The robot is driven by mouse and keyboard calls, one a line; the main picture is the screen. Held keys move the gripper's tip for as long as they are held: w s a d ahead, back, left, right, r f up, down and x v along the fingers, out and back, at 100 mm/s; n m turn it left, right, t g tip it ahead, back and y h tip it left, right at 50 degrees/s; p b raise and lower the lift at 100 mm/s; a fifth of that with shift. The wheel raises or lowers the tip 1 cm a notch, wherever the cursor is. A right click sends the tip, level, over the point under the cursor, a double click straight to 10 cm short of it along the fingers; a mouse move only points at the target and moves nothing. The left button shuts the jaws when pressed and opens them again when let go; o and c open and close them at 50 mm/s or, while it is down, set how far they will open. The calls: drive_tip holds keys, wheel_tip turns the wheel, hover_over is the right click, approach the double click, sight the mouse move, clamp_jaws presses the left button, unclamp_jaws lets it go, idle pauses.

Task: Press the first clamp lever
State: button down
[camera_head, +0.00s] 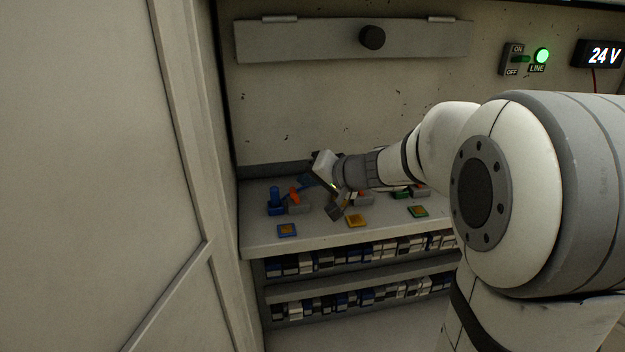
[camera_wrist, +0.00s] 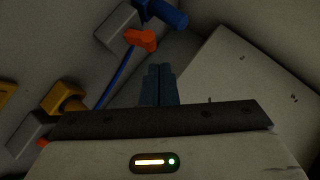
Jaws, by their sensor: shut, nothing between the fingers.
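The leftmost clamp is a grey block (camera_head: 299,208) with an orange lever (camera_head: 295,195) and a blue upright cylinder (camera_head: 275,197) beside it. In the wrist view the orange lever (camera_wrist: 141,40) is at the upper left, between the grey block (camera_wrist: 116,27) and the blue cylinder (camera_wrist: 168,13). My gripper (camera_head: 303,180) is above the bench, near this lever. Its fingers (camera_wrist: 160,68) are together and empty, apart from the lever in the wrist view. I cannot tell the exact height gap.
Blue (camera_head: 287,230), yellow (camera_head: 356,221) and green (camera_head: 418,211) pads lie along the bench's front. A tall pale panel (camera_head: 110,170) borders the left. Shelves below hold several small blocks.

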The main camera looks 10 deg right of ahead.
drive_tip(key=shift+r, duration=0.1)
drive_tip(key=shift+d+r, duration=0.15)
drive_tip(key=shift+r, duration=0.1)
drive_tip(key=w+r+p+v, duration=0.1)
drive_tip(key=r+v, duration=0.1)
drive_tip(key=v, duration=1)
drive_tip(key=shift+w+r, duration=0.25)
drive_tip(key=s+f+n+g+h+p, duration=0.1)
drive_tip(key=s+f+g+h+p, duration=0.1)
drive_tip(key=s, duration=0.8)
drive_tip(key=s+a+f+n+g+h+p, duration=0.1)
drive_tip(key=s+f+n+g+h+p, duration=0.1)
drive_tip(key=s+g+h+p, duration=0.3)
drive_tip(key=s+f+p, duration=0.1)
drive_tip(key=s+p, duration=0.2)
drive_tip(key=s, duration=0.2)
drive_tip(key=shift+n+h, duration=0.3)
drive_tip(key=shift+h, duration=0.1)
drive_tip(key=shift+f, duration=0.15)
